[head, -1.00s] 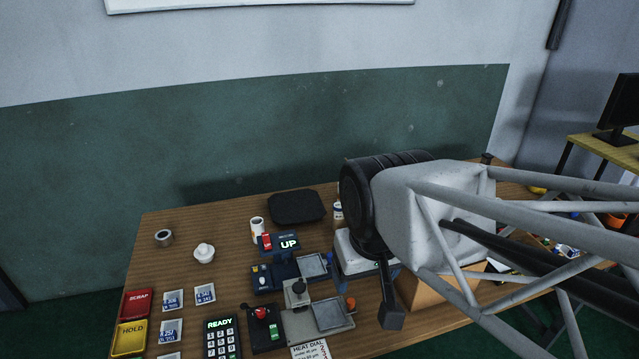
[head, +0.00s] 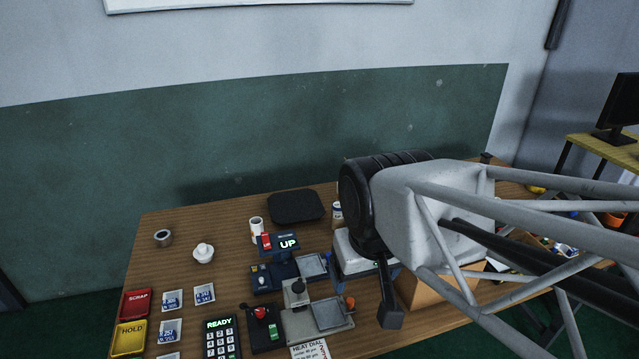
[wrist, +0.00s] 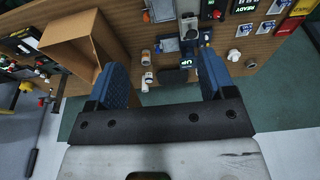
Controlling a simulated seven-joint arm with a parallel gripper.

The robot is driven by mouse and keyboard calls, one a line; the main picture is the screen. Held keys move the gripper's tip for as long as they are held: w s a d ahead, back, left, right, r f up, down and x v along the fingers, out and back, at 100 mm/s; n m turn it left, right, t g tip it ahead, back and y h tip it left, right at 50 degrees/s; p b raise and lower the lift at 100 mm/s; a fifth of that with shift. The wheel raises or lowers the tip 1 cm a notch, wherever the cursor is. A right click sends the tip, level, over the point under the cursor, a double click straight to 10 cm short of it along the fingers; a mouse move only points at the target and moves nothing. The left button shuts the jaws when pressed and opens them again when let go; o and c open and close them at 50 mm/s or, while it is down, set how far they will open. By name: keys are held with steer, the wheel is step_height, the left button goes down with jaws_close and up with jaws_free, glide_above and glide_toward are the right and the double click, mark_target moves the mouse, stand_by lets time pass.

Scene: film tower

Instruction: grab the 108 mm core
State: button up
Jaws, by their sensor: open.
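My gripper (wrist: 163,60) is open and empty, with its two blue fingers spread above the bench in the wrist view. Between and beyond the fingers, two small white labelled cylinders (wrist: 147,80) and (wrist: 147,58) stand one behind the other near the left finger. I cannot read a size on them, so I cannot tell which is the 108 mm core. In the head view a white roll (head: 257,227) stands left of the display reading UP. Another pale cylinder (head: 337,211) is partly hidden by my arm.
A black pad (head: 296,206) lies at the back of the wooden bench (head: 225,225). A metal ring (head: 163,237) and white pot (head: 204,252) stand at left. An open cardboard box (wrist: 80,45) is beside my left finger.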

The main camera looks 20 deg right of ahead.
steer(key=shift+r, duration=0.1)
steer(key=w+v, duration=0.1)
steer(key=v, duration=0.4)
steer(key=w+d+r+n+h, duration=0.2)
steer(key=w+d+n, duration=0.1)
steer(key=w, duration=0.5)
steer(key=w+d+r+n+h, duration=0.1)
steer(key=w+d+n+h, duration=0.15)
steer(key=w, duration=0.55)
steer(key=w+d+r+n+h, duration=0.1)
steer(key=w+d+r+n, duration=0.2)
steer(key=w, duration=0.6)
steer(key=n+t+h, duration=0.3)
steer(key=n+h, duration=0.4)
steer(key=n, duration=0.7)
glide_above(342, 195)
steer(key=s+a, duration=0.1)
steer(key=a, duration=0.5)
step_height(342, 195, down, 36)
steer(key=shift+d, duration=0.25)
steer(key=shift+x, duration=1.25)
